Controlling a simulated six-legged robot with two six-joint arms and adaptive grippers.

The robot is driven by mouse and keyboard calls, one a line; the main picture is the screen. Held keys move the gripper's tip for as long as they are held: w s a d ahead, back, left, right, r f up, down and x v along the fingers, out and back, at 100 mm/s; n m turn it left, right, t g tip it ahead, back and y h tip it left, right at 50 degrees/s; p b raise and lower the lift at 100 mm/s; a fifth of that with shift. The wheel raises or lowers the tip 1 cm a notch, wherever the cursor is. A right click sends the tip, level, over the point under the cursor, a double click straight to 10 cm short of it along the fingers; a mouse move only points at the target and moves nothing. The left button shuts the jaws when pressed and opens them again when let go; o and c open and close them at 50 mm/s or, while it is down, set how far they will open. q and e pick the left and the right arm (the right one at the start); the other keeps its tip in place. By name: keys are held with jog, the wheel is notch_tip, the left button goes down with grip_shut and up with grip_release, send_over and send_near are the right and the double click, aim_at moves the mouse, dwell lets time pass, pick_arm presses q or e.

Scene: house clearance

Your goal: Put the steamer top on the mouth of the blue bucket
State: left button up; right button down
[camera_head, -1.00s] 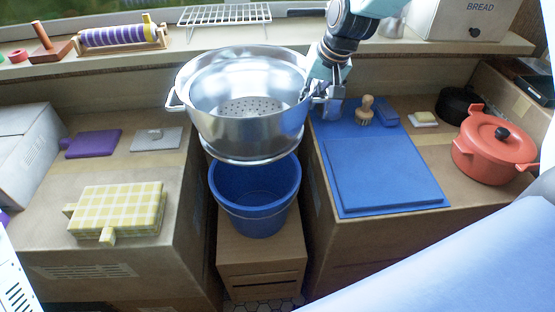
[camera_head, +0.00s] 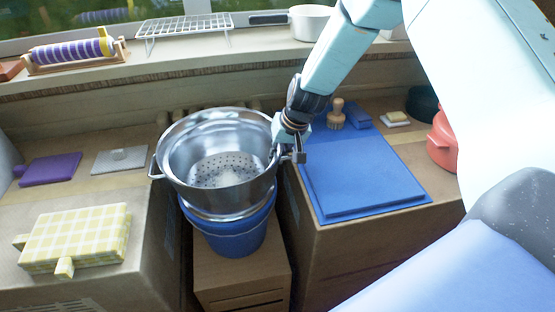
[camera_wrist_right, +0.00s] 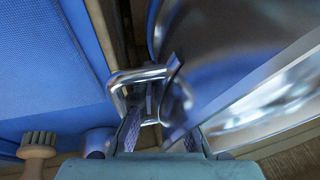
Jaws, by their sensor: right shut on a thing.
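The steamer top (camera_head: 222,122) is a shiny metal pan with a perforated bottom and side handles. In the head view it is right over the blue bucket (camera_head: 236,240), roughly level, its base at the bucket's rim. I cannot tell whether it rests on the rim or hangs just above it. My right gripper (camera_head: 286,148) is shut on the steamer top's right handle. In the right wrist view the gripper (camera_wrist_right: 150,125) closes around the metal loop handle (camera_wrist_right: 125,90). The bucket's mouth is hidden by the steamer top. My left gripper is not in view.
The bucket stands on a low cardboard box (camera_head: 240,285) between two taller boxes. Blue boards (camera_head: 365,175) lie on the right box, with a wooden brush (camera_head: 336,115) behind. A red pot (camera_head: 442,140) is partly hidden by my arm.

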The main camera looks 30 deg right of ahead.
jog(key=shift+w+f, duration=0.15)
jog(key=shift+a, duration=0.15)
jog(key=c, duration=1.8)
grip_release()
jog(key=shift+f, duration=0.1)
jog(key=shift+c, duration=0.2)
jog(key=o, duration=0.4)
